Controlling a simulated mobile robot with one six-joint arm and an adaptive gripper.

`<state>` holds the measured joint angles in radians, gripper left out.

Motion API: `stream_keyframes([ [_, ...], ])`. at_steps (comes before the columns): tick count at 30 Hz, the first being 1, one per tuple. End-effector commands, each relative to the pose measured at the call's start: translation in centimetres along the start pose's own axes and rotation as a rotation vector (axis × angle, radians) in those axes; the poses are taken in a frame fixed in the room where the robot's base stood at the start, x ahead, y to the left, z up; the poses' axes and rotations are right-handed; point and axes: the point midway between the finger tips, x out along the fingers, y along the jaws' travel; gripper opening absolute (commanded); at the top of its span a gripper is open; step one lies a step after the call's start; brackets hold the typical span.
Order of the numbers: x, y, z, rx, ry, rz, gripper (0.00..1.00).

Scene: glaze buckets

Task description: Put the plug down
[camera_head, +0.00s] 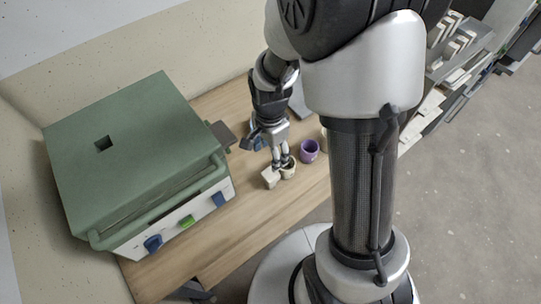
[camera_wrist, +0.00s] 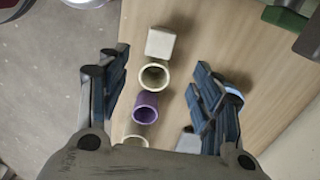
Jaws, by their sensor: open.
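The pale, off-white block (camera_head: 270,177), which I take to be the plug, stands on the wooden bench next to a cream bucket (camera_head: 289,171). In the wrist view the block (camera_wrist: 160,42) is beyond the cream bucket (camera_wrist: 154,76), close to it. My gripper (camera_head: 281,162) is over the bench by the block and the cream bucket. In the wrist view the fingers of my gripper (camera_wrist: 158,75) are wide apart, with nothing held between them. The fingers cover part of the cream bucket in the head view.
A purple bucket (camera_head: 309,150) stands beside the cream one; another pale bucket (camera_wrist: 135,142) is partly cut off. A green kiln (camera_head: 130,150) with a square hole in its top fills the bench's left end. A blue-rimmed item (camera_wrist: 234,95) lies by the right finger. The bench front is clear.

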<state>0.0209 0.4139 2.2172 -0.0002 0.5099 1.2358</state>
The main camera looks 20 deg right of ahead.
Motion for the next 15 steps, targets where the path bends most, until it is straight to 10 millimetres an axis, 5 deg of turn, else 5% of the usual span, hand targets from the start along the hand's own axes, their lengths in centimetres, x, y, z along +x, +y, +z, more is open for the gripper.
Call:
stream_keyframes([
  [5,-2.9,0.2,0.1,-0.070,0.011,-0.028,0.59],
  [15,-16.0,5.5,2.2,-0.622,0.132,-0.177,0.59],
])
